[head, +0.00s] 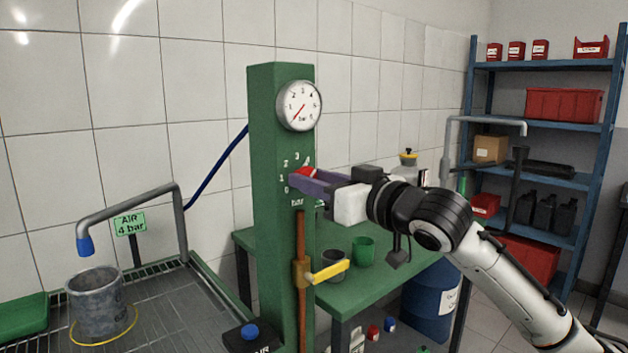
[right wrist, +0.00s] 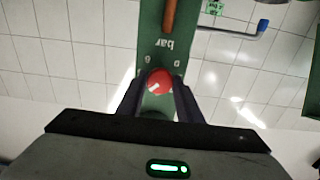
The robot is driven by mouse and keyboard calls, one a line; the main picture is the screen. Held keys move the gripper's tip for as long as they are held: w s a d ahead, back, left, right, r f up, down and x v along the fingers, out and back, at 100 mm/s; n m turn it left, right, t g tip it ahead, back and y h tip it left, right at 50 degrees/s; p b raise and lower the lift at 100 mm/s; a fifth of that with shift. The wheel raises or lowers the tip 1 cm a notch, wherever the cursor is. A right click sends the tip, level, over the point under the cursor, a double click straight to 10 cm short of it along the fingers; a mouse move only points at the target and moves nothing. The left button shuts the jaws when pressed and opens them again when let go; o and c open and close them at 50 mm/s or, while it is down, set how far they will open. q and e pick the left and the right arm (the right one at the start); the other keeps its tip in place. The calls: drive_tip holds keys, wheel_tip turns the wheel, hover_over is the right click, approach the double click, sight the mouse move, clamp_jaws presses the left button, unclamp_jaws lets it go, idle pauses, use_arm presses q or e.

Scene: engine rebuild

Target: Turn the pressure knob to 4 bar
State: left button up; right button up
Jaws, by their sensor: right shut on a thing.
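The red pressure knob (head: 306,171) sits on the front of the green column (head: 268,130), mostly hidden by my right gripper (head: 304,182). The right wrist view shows the knob (right wrist: 159,79) with a white pointer mark, between the two fingers of my right gripper (right wrist: 158,90), which is shut on it. Scale numbers ring the knob, with "bar" below. The exact number under the pointer cannot be read. Above it, the round white gauge (head: 299,106) has a red needle lying toward the lower left, near the low end. My left gripper is not in view.
A yellow lever (head: 328,272) sticks out below the knob beside a brown pipe (head: 301,240). A sign (head: 130,223) reads "AIR 4 bar". A green table (head: 375,285) with cups stands behind the column. A metal bucket (head: 98,302) is at left.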

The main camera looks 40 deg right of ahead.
drive_tip(key=o, duration=1)
use_arm(q)
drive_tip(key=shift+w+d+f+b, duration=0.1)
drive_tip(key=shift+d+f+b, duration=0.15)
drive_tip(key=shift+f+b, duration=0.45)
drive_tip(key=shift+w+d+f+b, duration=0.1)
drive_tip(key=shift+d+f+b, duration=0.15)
drive_tip(key=shift+b, duration=0.75)
use_arm(e)
drive_tip(key=shift+s+d, duration=0.2)
drive_tip(key=shift+s, duration=2.4)
drive_tip(key=shift+s+d, duration=0.2)
drive_tip(key=shift+s, duration=2.35)
